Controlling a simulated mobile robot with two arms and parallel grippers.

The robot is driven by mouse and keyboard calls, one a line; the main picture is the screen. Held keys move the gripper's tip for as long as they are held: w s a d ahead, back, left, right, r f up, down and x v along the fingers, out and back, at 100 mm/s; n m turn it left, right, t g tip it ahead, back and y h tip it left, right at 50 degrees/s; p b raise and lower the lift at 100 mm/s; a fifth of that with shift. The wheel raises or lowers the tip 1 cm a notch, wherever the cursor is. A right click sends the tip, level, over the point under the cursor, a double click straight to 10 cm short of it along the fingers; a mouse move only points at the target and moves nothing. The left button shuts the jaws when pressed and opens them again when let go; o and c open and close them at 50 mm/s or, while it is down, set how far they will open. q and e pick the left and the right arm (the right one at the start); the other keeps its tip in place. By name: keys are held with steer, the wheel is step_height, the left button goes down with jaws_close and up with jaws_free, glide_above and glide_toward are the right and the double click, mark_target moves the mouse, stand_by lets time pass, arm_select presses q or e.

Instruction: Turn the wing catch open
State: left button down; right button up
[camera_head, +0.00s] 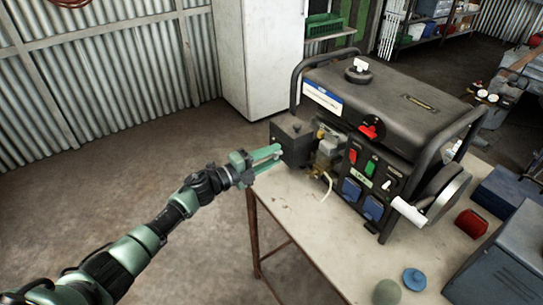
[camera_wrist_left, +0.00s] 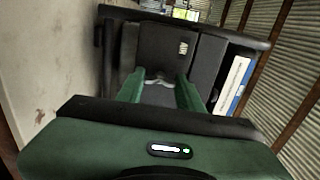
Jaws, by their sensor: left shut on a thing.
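The wing catch (camera_wrist_left: 160,79) shows in the left wrist view as a small pale metal piece on the face of a black box (camera_wrist_left: 165,42), between my fingertips. My left gripper (camera_head: 279,156) reaches from the left to the side of this box (camera_head: 290,133), at the left end of the black generator (camera_head: 415,95). In the left wrist view the gripper (camera_wrist_left: 160,80) is shut on the wing catch, one green finger on each side. In the head view the fingers hide the catch. My right gripper is not in view.
The generator stands on a pale workbench (camera_head: 310,240). A red can (camera_head: 471,223), a blue cap (camera_head: 414,279) and a grey metal box (camera_head: 505,265) are on the bench at the right. A white cabinet (camera_head: 258,55) stands behind. The floor at the left is clear.

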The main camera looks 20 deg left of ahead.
arm_select(q)
steer(key=c, duration=0.9)
jaws_free()
steer(key=shift+s+a, duration=0.1)
steer(key=b+v, duration=0.1)
steer(key=v, duration=0.6)
steer(key=shift+s+a, duration=0.2)
steer(key=shift+s, duration=0.05)
steer(key=shift+f, duration=0.1)
